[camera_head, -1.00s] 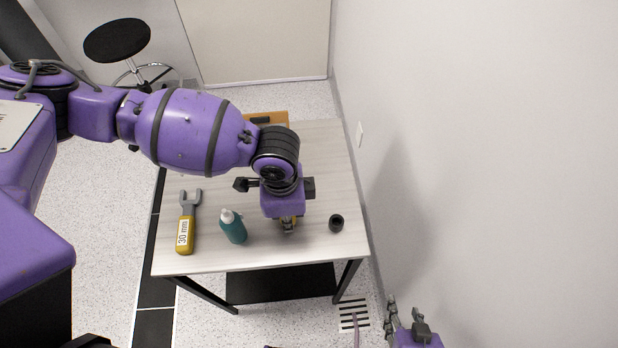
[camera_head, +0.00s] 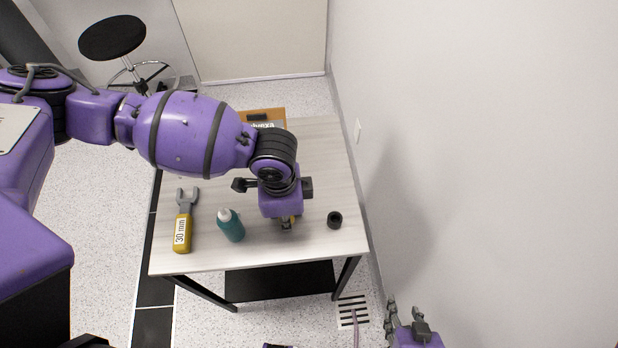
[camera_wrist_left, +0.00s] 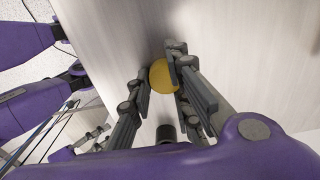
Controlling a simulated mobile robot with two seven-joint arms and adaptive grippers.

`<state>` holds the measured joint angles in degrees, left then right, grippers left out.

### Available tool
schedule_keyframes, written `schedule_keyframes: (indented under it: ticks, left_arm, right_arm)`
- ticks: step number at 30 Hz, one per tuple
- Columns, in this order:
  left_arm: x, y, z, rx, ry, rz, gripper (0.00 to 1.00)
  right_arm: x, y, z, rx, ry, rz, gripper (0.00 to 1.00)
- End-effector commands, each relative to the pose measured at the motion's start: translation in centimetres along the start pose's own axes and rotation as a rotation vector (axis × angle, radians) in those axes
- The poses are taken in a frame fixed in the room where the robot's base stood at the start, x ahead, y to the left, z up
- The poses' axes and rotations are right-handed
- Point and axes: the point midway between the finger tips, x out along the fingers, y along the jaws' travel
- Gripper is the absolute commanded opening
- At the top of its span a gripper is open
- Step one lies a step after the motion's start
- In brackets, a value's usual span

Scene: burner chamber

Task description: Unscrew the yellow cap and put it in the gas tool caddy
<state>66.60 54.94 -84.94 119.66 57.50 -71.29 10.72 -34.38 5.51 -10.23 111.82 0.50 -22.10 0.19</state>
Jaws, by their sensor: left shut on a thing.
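The yellow cap (camera_wrist_left: 160,76) shows as a round yellow piece between the fingers of my left gripper (camera_wrist_left: 158,84) in the left wrist view. The gripper is shut on it. What is under the cap is hidden. An orange-brown box (camera_head: 273,113) at the back of the table, mostly behind my left arm, may be the gas tool caddy; I cannot tell. My right gripper (camera_head: 405,316) is open and empty, low beside the wall.
On the table (camera_head: 335,165) a yellow-handled 30 mm wrench (camera_head: 182,232) and a teal bottle (camera_head: 231,227) lie left of my left gripper. A black ring-like piece (camera_head: 335,220) is to its right. A white wall (camera_head: 480,150) bounds the right side. A stool (camera_head: 112,38) stands behind.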

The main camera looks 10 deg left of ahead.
Motion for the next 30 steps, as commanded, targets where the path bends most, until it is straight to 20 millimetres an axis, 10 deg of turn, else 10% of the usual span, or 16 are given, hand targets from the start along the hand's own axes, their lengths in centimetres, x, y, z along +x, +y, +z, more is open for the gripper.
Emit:
schedule_keyframes:
  ticks: [25, 26, 30]
  left_arm:
    - [2.2, 0.5, 0.2, 0.002, -0.003, 0.012, 0.0]
    - [2.2, 0.5, 0.2, 0.002, -0.003, 0.012, 0.19]
    - [2.3, 0.5, 0.1, 0.003, -0.002, 0.013, 0.38]
  right_arm:
    - [0.4, -0.6, -0.3, 0.015, 0.007, -0.003, 0.4]
    - [0.4, -0.6, -0.3, 0.015, 0.007, -0.003, 0.4]
    - [0.4, -0.5, -0.2, 0.013, 0.004, -0.003, 0.4]
